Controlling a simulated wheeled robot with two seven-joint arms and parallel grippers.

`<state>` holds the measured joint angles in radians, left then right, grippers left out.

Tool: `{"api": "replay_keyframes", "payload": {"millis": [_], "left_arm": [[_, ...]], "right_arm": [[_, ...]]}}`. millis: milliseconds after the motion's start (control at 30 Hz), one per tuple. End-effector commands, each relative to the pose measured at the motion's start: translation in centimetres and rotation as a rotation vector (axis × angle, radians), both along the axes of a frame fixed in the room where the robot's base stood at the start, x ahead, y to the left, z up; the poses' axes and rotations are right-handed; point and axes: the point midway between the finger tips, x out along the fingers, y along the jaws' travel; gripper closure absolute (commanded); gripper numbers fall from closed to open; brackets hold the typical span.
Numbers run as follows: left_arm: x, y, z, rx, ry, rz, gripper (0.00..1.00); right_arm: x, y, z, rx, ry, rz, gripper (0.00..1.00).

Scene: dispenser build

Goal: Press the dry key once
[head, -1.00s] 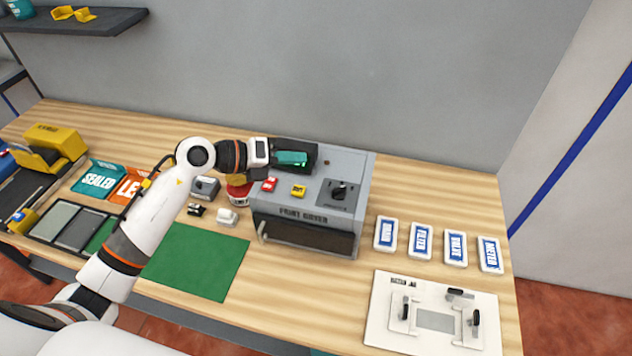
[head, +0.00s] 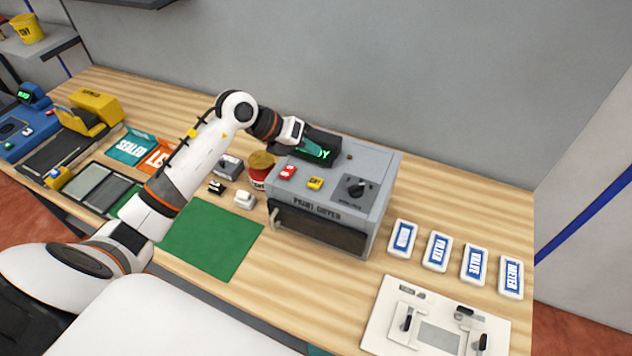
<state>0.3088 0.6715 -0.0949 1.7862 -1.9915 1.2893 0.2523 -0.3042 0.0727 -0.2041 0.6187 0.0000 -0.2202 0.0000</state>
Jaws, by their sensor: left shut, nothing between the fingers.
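The grey paint dryer (head: 385,166) stands on the bench in the middle of the head view. Its top carries a red key (head: 288,172), a yellow key (head: 315,183) and a black knob (head: 356,187). The lettering on both keys is too small to read surely. A black display (head: 325,160) at the back of the top shows green lit letters, partly hidden by my gripper. My left gripper (head: 313,148) is shut and empty, with its teal fingers in front of the display, behind the keys in the picture. My right gripper is out of view.
A red can (head: 258,171) stands close to the dryer's left side. A green mat (head: 212,240) lies in front of it. Several labelled white cards (head: 437,250) and a white fixture board (head: 380,335) lie to the right. A yellow machine (head: 97,108) stands at the left.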

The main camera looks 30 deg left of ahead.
Motion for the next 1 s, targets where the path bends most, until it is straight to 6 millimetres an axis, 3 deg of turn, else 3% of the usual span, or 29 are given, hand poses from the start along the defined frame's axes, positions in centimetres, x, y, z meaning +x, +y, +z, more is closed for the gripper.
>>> {"api": "replay_keyframes", "payload": {"millis": [500,1000], "left_arm": [[0.0,0.0,-7.2,0.0,0.001,0.001,1.0],[0.0,0.0,-7.8,0.0,0.001,-0.001,1.0]], "right_arm": [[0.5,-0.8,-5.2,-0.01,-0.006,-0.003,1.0],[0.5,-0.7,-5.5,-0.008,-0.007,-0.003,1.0]]}}
